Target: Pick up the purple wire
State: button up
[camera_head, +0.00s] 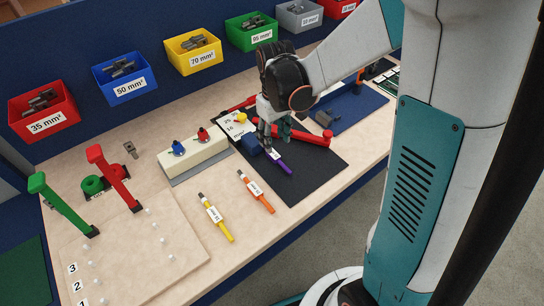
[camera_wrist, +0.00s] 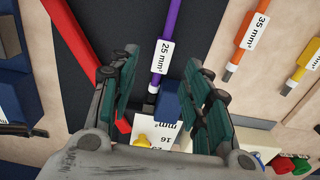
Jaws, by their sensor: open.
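The purple wire (camera_head: 286,167) lies on the black mat (camera_head: 315,172) in the head view, partly hidden behind my gripper (camera_head: 270,138). In the wrist view the purple wire (camera_wrist: 174,30) runs from the top edge down to a white label reading 25 mm², with a metal tip below. My gripper (camera_wrist: 163,92) is open, its green-padded fingers apart on either side of the wire's label and tip. A blue block (camera_wrist: 169,105) also shows between the fingers. I cannot tell the height of the fingers above the wire.
A red-handled tool (camera_head: 308,136) lies on the mat close to my gripper. An orange wire (camera_head: 260,195) and a yellow wire (camera_head: 220,224) lie on the bare wood to the left. A pale block with blue and red parts (camera_head: 195,160) stands behind them. Labelled bins line the back.

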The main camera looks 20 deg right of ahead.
aim_at(273, 153)
jog(key=shift+a+f+b, duration=0.2)
jog(key=shift+f+b, duration=0.95)
jog(key=shift+f, duration=2.1)
grip_shut()
